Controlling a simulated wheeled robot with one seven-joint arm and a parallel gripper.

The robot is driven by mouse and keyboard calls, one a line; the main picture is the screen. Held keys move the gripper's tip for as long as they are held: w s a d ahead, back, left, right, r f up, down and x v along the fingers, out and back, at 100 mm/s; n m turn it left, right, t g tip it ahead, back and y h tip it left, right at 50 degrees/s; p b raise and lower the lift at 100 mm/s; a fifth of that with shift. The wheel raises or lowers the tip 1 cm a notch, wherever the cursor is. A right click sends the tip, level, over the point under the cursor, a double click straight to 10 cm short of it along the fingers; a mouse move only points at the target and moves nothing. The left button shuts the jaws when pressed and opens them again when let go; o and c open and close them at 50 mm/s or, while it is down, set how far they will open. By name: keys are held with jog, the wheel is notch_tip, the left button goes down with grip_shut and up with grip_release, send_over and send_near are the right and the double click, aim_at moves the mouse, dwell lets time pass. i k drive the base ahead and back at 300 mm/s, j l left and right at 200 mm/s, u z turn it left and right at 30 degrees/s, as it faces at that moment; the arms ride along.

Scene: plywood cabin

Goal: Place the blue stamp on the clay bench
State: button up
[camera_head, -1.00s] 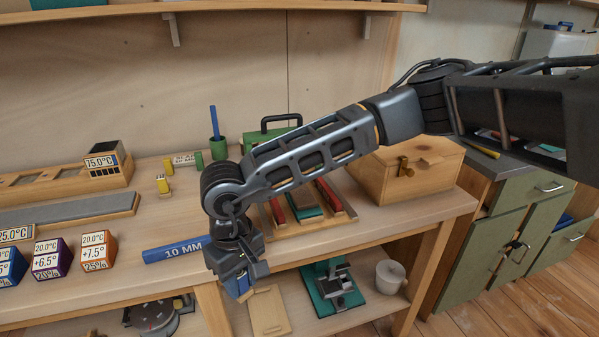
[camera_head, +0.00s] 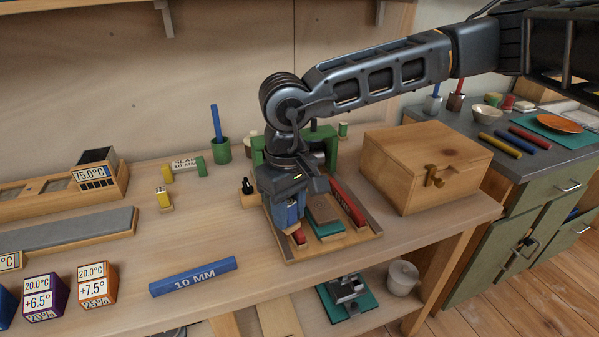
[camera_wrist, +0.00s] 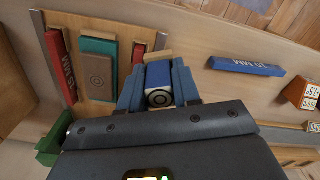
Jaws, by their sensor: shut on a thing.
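The blue stamp (camera_wrist: 158,76) is a small blue block with a pale ring mark and a wooden end. My gripper (camera_wrist: 158,88) is shut on it, one finger on each side. In the head view, my gripper (camera_head: 288,222) points down at the left part of the wooden tray (camera_head: 337,250), and the stamp (camera_head: 290,213) is partly hidden by the fingers. I cannot tell whether it touches the tray. A dark-topped bench with green cabinets (camera_head: 566,143) at the right, probably the clay bench, carries an orange disc on a teal mat.
The tray holds red bars and a teal-and-brown block (camera_head: 324,217). A wooden box (camera_head: 412,177) stands to its right. Coloured rods (camera_head: 500,144) lie on the dark bench.

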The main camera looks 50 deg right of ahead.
aim_at(216, 188)
jog(key=i+l, duration=0.15)
jog(key=i, duration=0.4)
jog(key=i+l, duration=0.2)
jog(key=i, duration=0.3)
